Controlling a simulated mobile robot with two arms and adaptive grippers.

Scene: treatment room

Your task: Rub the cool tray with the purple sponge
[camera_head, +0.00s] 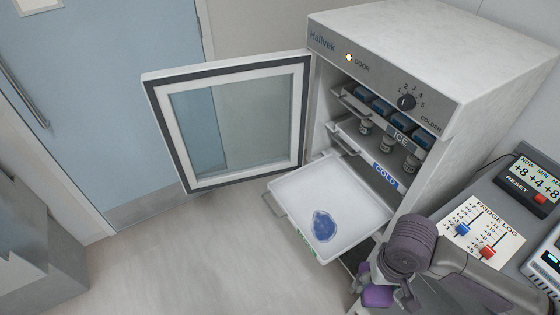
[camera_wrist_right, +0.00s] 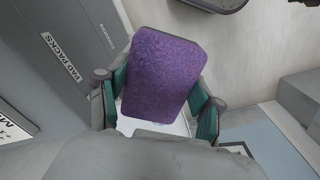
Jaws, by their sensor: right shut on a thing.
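The purple sponge (camera_wrist_right: 165,70) is held between the two fingers of my right gripper (camera_wrist_right: 157,98) in the right wrist view. In the head view, my right gripper (camera_head: 384,290) is at the lower right, with the sponge (camera_head: 377,297) partly hidden below it. The white tray (camera_head: 352,203) at the bottom of the open fridge is pulled out, with a green label on its front, mostly hidden. A blue stain (camera_head: 324,226) lies on its floor. The sponge is apart from the tray, to its lower right. My left gripper is out of view.
The fridge door (camera_head: 235,120) stands open to the left. Upper shelves hold blue packs and small vials (camera_head: 388,143), with ICE and COLD labels. A counter (camera_head: 500,205) with a fridge log and reset display is at the right. The floor left of the tray is clear.

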